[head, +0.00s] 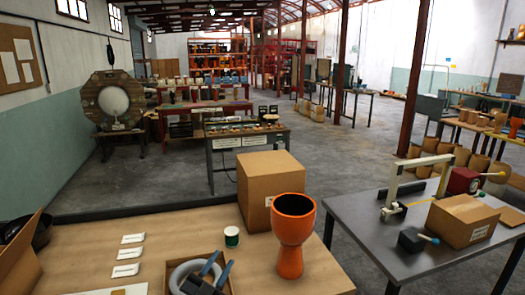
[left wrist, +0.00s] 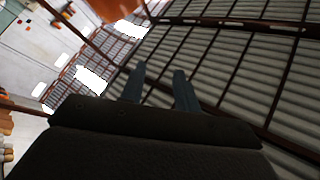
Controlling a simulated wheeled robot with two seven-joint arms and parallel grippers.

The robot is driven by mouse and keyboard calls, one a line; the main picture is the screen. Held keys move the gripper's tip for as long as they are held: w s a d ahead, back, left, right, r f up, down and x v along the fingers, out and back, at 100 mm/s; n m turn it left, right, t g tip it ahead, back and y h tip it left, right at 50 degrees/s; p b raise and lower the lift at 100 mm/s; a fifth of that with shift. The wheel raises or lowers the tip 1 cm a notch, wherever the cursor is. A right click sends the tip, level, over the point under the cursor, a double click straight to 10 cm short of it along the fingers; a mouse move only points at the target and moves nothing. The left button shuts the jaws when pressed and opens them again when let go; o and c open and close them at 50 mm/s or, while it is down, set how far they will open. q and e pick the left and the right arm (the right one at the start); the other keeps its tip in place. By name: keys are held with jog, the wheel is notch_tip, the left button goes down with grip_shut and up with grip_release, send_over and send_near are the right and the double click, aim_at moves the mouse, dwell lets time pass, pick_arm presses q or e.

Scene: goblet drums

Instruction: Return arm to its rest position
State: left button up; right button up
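My left gripper (head: 222,260) shows at the bottom of the head view, its two dark blue fingers pointing up and apart. Nothing is between the fingers. In the left wrist view, the same fingers (left wrist: 158,88) stand apart against the ceiling, with the dark gripper body below them. In the head view, the gripper overlaps a small open carton (head: 222,289) holding a pale ring (head: 180,274). I cannot tell its height above the carton. My right gripper is not in view.
An orange goblet drum (head: 292,255) stands upright on the wooden table (head: 190,222), right of my left gripper. A closed cardboard box (head: 262,170) is behind it. A tape roll (head: 232,237) and white packets (head: 129,254) lie nearby. A dark table (head: 375,215) stands to the right.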

pick_arm(q)
jog(key=s+a+f+n+g+y, duration=0.3)
jog(key=s+a+f+n+y, duration=0.25)
jog(key=f, duration=0.25)
jog(key=s+a+f+n+g+y, duration=0.3)
jog(key=s+a+f+n+y, duration=0.1)
jog(key=a+f+n+y, duration=0.3)
jog(key=s+d+f+m+g+h, duration=0.1)
jog(key=s+f+g, duration=0.45)
jog(key=s, duration=0.55)
jog(key=s+d+f+g+h, duration=0.1)
jog(key=s+f+g, duration=0.45)
jog(key=s, duration=0.55)
jog(key=s+d+f, duration=0.2)
jog(key=f, duration=1.5)
jog(key=s+d+f+g, duration=0.1)
jog(key=d+f, duration=0.1)
jog(key=f, duration=1.6)
jog(key=shift+s+d+g, duration=0.25)
jog(key=shift+s+g, duration=0.05)
jog(key=shift+s, duration=0.1)
